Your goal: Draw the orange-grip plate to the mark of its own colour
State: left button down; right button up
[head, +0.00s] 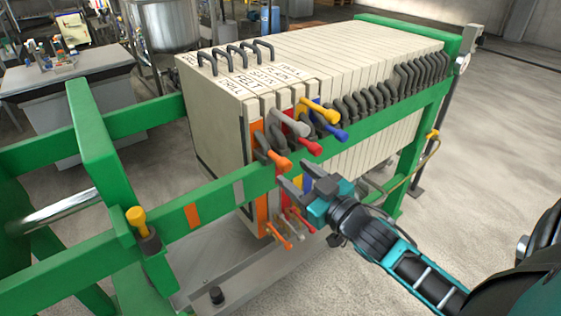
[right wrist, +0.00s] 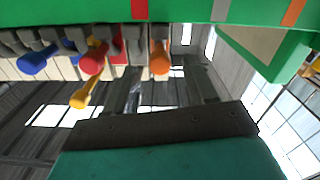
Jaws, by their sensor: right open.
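The orange-grip plate (head: 259,140) has an orange edge and stands near the left end of the pack. Its upper orange grip (head: 281,162) sticks out over the near green rail; in the right wrist view this grip (right wrist: 160,60) is just beyond my fingers. An orange mark (head: 193,216) is on the rail, left of the pack, and shows at the upper right in the right wrist view (right wrist: 293,12). My right gripper (head: 297,180) is open and empty, just below and right of the orange grip, apparently apart from it. My left gripper is out of view.
Grey (head: 300,127), red (head: 312,148), yellow (head: 320,110) and blue (head: 335,132) grips crowd right of the orange one. A grey mark (head: 238,190) is also on the rail. A yellow-topped knob (head: 137,218) stands at the left. The rail between knob and pack is clear.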

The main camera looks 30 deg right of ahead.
aim_at(288, 168)
jog(key=shift+w+a, duration=0.15)
jog(key=shift+w, duration=1.45)
jog(key=shift+w+a, duration=0.1)
jog(key=shift+w, duration=1.45)
grip_shut()
